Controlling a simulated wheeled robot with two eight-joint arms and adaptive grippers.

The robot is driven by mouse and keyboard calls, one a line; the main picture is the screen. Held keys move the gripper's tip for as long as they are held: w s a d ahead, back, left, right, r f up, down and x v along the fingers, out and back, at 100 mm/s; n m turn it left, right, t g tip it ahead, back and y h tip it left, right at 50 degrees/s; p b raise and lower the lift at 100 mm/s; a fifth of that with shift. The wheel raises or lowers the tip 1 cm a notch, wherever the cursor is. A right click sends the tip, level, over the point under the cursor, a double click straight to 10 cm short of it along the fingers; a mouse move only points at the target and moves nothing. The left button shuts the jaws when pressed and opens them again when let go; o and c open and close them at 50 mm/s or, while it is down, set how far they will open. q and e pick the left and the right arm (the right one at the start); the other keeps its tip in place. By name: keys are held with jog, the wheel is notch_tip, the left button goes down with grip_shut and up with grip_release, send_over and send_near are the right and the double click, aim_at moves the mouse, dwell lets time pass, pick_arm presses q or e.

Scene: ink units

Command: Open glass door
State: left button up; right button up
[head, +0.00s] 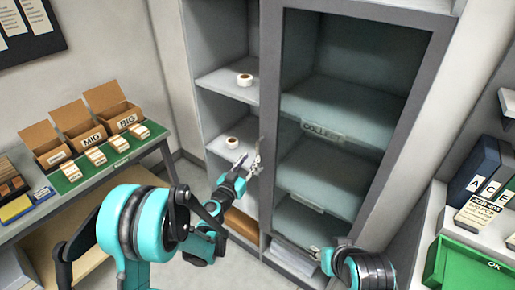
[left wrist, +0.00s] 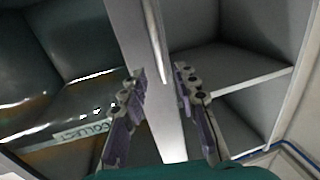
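The glass door (head: 340,110) has a grey frame and is closed over the right half of a tall grey cabinet. A thin metal handle (left wrist: 157,45) runs along the door's frame in the left wrist view. My left gripper (head: 250,163) is at the left edge of the door frame, around mid height. In the left wrist view my left gripper (left wrist: 160,72) has its two fingers apart, with the handle's lower end between or just ahead of them. Contact with the handle cannot be told.
A green-topped table (head: 105,165) with cardboard boxes stands at left. A counter with dark binders (head: 478,170) and a green tray (head: 462,268) stands at right, near the door's right side.

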aim_at(257, 150)
pick_arm(q)
jog(key=b+x, duration=0.1)
jog(key=x, duration=0.6)
grip_shut()
